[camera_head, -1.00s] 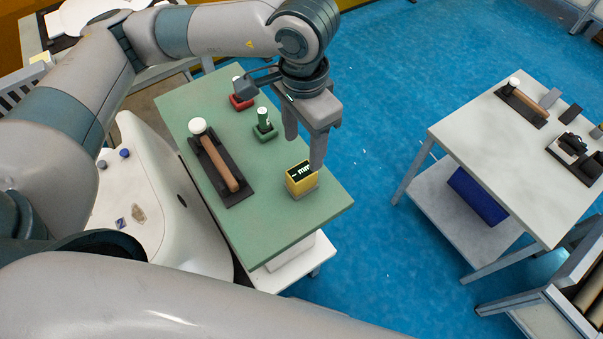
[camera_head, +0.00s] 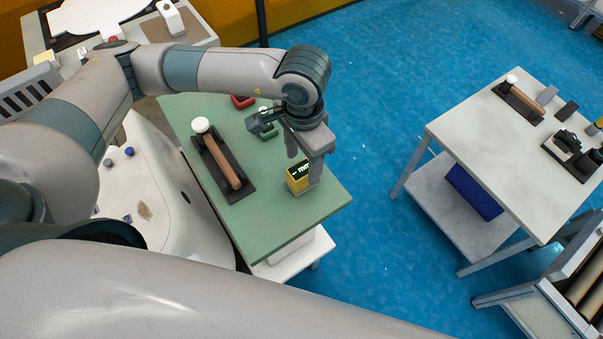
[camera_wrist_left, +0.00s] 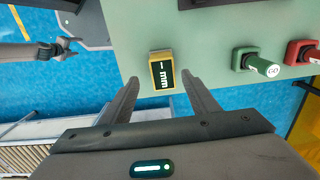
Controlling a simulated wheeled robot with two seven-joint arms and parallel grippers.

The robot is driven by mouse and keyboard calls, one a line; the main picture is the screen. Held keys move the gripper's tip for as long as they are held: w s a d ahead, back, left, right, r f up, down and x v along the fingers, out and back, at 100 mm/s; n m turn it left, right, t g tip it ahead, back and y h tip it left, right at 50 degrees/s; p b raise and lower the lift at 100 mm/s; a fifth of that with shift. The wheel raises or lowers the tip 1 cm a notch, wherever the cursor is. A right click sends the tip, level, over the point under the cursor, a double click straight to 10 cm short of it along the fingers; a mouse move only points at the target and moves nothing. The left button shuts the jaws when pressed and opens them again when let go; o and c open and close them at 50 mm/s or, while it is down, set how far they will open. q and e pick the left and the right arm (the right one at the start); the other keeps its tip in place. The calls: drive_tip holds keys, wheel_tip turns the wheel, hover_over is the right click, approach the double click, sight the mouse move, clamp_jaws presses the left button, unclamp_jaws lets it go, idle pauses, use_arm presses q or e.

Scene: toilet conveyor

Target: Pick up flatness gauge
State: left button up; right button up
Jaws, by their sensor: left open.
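The flatness gauge looks like a small yellow block with a black display face marked "mm" (camera_head: 296,184). It stands on the green table near its right edge. Nothing is gripped. What seems to be my right gripper (camera_wrist_left: 60,49) shows small at the left of the wrist view, away from the table; its jaws are unclear.
A grey table (camera_head: 490,150) stands right across open blue floor.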

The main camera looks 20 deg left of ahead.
sight(301, 169)
use_arm(q)
drive_tip(key=shift+a+f+p, duration=0.2)
drive_tip(key=shift+f+p, duration=0.5)
wheel_tip(301, 169, down, 2)
drive_tip(key=shift+w+f+p, duration=0.1)
drive_tip(key=shift+p, duration=0.4)
drive_tip(key=shift+f, duration=0.45)
drive_tip(key=c, duration=1.3)
